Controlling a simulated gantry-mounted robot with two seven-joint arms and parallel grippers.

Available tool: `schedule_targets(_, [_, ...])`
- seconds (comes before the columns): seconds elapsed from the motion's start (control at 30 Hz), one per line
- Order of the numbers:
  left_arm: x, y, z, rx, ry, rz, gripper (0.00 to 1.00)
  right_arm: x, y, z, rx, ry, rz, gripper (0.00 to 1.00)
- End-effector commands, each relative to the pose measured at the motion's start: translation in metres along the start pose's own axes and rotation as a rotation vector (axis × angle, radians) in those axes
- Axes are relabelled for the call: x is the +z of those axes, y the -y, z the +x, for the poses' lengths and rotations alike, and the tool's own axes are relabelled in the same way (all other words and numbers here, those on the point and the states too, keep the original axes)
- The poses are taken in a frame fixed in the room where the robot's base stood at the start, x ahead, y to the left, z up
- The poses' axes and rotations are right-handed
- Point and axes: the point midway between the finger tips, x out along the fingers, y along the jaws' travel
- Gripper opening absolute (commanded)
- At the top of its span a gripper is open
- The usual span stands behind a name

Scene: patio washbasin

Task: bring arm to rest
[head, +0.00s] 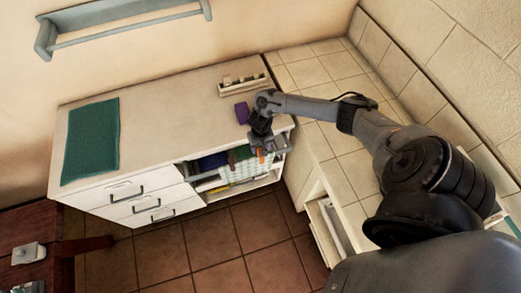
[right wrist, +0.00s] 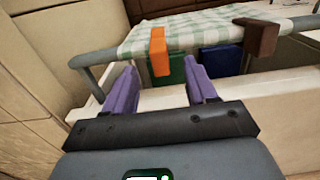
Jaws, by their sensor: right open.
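My right arm (head: 375,135) reaches in from the right over the tiled counter. Its gripper (head: 264,144) is at the right front corner of the white cabinet (head: 160,122), by the open shelf. An orange clip (right wrist: 158,52) and a brown clip (right wrist: 257,37) sit at the cloth's edge. My left gripper is not in view.
A purple block (head: 242,112) and a small rack (head: 244,85) are on the cabinet top, with a green mat (head: 91,140) at its left. The middle of the top is clear. A wall rail (head: 125,28) hangs above. A dark red table (head: 40,240) stands lower left.

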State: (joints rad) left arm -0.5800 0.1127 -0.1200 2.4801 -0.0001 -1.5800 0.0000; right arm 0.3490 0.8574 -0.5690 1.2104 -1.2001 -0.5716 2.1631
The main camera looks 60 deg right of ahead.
Motion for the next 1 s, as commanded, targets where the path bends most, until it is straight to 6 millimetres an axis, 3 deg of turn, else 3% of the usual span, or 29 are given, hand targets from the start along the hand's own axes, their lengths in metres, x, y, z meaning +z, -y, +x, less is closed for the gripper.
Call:
schedule_targets(0.1, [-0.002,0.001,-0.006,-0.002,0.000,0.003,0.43,0.000,0.000,-0.024,-0.001,-0.002,-0.001,0.57])
schedule_targets(0.33, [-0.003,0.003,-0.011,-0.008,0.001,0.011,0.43,0.000,0.000,-0.051,0.000,0.000,0.000,0.57])
schedule_targets(0.53, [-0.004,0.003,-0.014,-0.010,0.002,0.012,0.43,0.005,-0.004,-0.058,0.008,0.009,0.000,0.57])
schedule_targets(0.63, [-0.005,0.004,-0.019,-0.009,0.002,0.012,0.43,0.022,-0.012,-0.049,0.025,0.041,-0.003,0.57])
schedule_targets(0.77, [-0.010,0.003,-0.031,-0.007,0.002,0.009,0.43,0.074,-0.017,-0.027,0.038,0.132,-0.012,0.57])
schedule_targets(0.83, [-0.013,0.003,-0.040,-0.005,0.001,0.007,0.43,0.116,-0.010,-0.017,0.024,0.196,-0.028,0.57])
schedule_targets(1.0, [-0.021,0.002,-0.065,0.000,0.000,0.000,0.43,0.232,0.042,-0.015,-0.115,0.298,-0.035,0.57])
